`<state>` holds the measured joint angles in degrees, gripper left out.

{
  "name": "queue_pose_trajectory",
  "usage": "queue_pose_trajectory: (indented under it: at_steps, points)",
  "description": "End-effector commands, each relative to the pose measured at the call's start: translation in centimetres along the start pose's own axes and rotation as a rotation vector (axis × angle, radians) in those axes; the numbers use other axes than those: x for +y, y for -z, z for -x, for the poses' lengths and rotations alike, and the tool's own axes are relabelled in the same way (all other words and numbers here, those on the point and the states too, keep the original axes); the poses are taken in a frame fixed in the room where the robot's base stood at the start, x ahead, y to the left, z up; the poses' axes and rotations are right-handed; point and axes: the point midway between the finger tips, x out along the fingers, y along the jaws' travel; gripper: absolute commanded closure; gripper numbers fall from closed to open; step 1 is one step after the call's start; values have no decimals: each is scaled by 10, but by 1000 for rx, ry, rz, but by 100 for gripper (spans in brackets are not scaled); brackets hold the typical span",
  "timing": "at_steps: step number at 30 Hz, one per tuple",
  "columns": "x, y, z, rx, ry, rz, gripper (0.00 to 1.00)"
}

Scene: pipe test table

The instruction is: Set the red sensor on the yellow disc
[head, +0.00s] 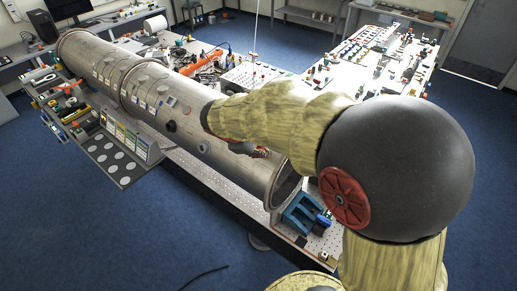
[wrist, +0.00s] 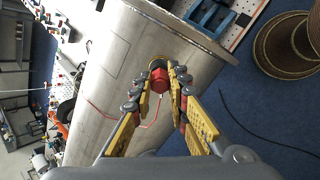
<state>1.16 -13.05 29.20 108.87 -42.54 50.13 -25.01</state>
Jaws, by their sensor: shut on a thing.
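The red sensor (wrist: 159,82) is a small red body with a dark end, held between the fingertips of my gripper (wrist: 164,76) over the metal pipe. A narrow yellowish rim (wrist: 157,58) shows just beyond its dark end. I cannot tell if this rim is the yellow disc, or if the sensor touches it. In the head view, my gripper (head: 256,151) is by the near end of the pipe, largely hidden by my arm. No yellow disc shows clearly in that view.
The long metal pipe (head: 225,158) lies across the table (head: 196,171), its open end towards me. A blue stand (head: 301,214) is by that end. A thin red cable (wrist: 100,108) curves over the pipe near the fingers. A cable spool (wrist: 284,50) stands on the floor.

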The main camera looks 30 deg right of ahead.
Motion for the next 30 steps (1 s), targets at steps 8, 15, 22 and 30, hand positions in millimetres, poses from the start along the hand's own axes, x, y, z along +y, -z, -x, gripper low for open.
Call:
queue_pose_trajectory:
  at_steps: [8,15,22,30]
  points:
    - [0,0,-6,-1,0,0,100]
    - [0,0,-10,-1,0,0,100]
    - [0,0,-14,-1,0,0,100]
    - [0,0,-16,0,0,0,100]
